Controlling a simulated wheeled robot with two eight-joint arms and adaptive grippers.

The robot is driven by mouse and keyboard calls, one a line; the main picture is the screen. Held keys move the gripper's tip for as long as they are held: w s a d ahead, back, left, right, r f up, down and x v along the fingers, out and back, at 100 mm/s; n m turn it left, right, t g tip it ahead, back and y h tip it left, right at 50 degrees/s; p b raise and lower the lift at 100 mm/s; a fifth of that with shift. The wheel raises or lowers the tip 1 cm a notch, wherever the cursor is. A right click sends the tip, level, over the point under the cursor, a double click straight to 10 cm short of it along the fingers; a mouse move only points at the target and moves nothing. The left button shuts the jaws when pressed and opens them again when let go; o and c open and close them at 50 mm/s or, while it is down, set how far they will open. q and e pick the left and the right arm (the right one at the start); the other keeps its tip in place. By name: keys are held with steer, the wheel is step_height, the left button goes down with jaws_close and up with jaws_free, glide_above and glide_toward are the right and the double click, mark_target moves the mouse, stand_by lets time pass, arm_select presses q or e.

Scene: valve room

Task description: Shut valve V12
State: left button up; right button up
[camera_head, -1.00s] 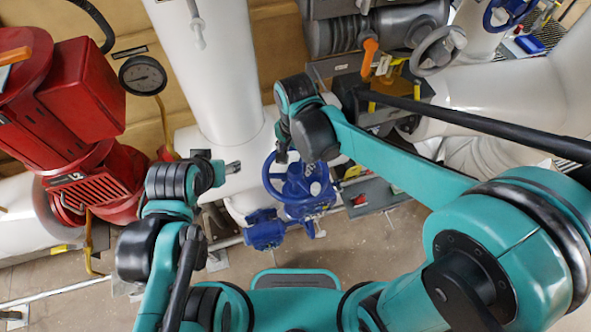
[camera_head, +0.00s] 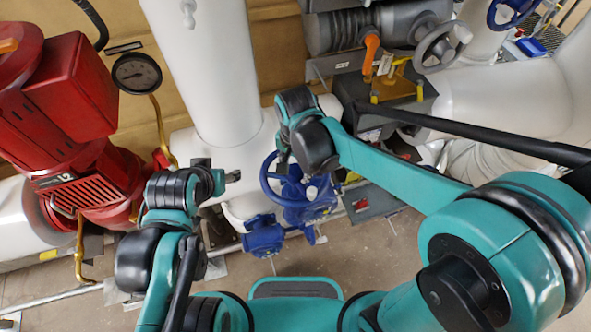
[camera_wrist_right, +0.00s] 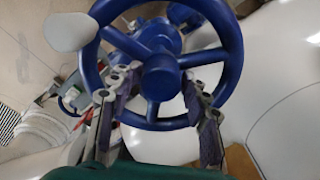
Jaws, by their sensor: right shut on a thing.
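A blue valve with a round handwheel (camera_head: 268,187) stands at the middle of the head view. No tag on it can be read. In the right wrist view the wheel (camera_wrist_right: 92,78) fills the upper middle, with spokes, a hub and a pale knob (camera_wrist_right: 70,31) at upper left. My right gripper (camera_wrist_right: 157,88) has one finger on each side below the hub and is shut on the wheel. In the head view the right gripper (camera_head: 283,163) is at the wheel's upper left, partly hidden by its wrist. My left gripper (camera_head: 232,177) is left of the wheel, apart from it; its opening is unclear.
A white pipe (camera_head: 205,70) rises behind the valve. A grey handwheel (camera_head: 442,47), an orange lever (camera_head: 371,50) and another blue handwheel (camera_head: 512,12) are at upper right. Floor (camera_head: 330,258) shows below the valve.

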steer(key=shift+s+f, duration=0.2)
steer(key=shift+c, duration=0.2)
steer(key=m, duration=0.2)
steer(key=shift+m, duration=0.3)
steer(key=shift+o, duration=0.3)
steer(key=shift+d+m, duration=0.1)
steer(key=shift+m, duration=0.9)
steer(key=o, duration=1)
steer(key=shift+a+r, duration=0.1)
steer(key=shift+a, duration=0.35)
steer(key=shift+d+r, duration=0.25)
steer(key=shift+r, duration=0.15)
step_height(320, 180, up, 6)
steer(key=p, duration=0.4)
steer(key=shift+w+f+p, duration=0.1)
steer(key=shift+f+p, duration=0.05)
steer(key=shift+p, duration=0.25)
